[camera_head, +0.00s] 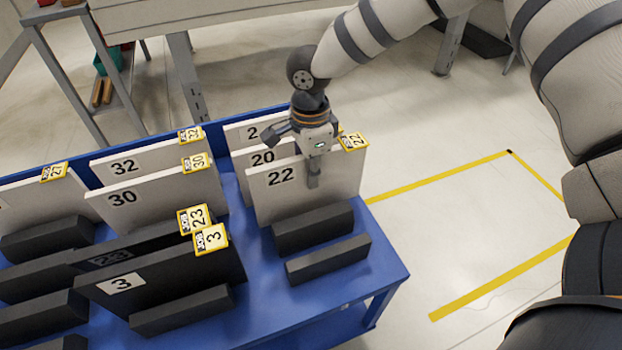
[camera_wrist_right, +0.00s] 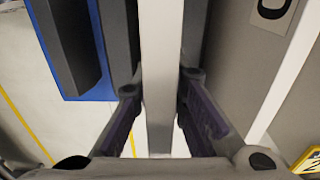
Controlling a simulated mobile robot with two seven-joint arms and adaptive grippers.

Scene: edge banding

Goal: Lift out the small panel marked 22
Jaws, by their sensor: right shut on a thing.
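The small white panel marked 22 (camera_head: 280,196) stands upright in a slot of the blue rack (camera_head: 385,278), in front of panel 20. A yellow tag reading 22 (camera_head: 353,142) sits at its top right corner. My right gripper (camera_head: 313,178) reaches down over its top edge, one finger showing on the front face. In the right wrist view the panel's pale edge (camera_wrist_right: 162,70) runs between the two fingers, and my right gripper (camera_wrist_right: 160,118) is shut on it. The panel's lower edge is hidden behind a dark block. My left gripper is not in view.
Panel 20 (camera_head: 262,157) stands close behind. White panels 32 (camera_head: 130,166) and 30 (camera_head: 150,196) and dark panel 3 (camera_head: 165,275) stand to the left. Dark blocks (camera_head: 328,259) lie in front of panel 22. Open floor lies to the right of the rack.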

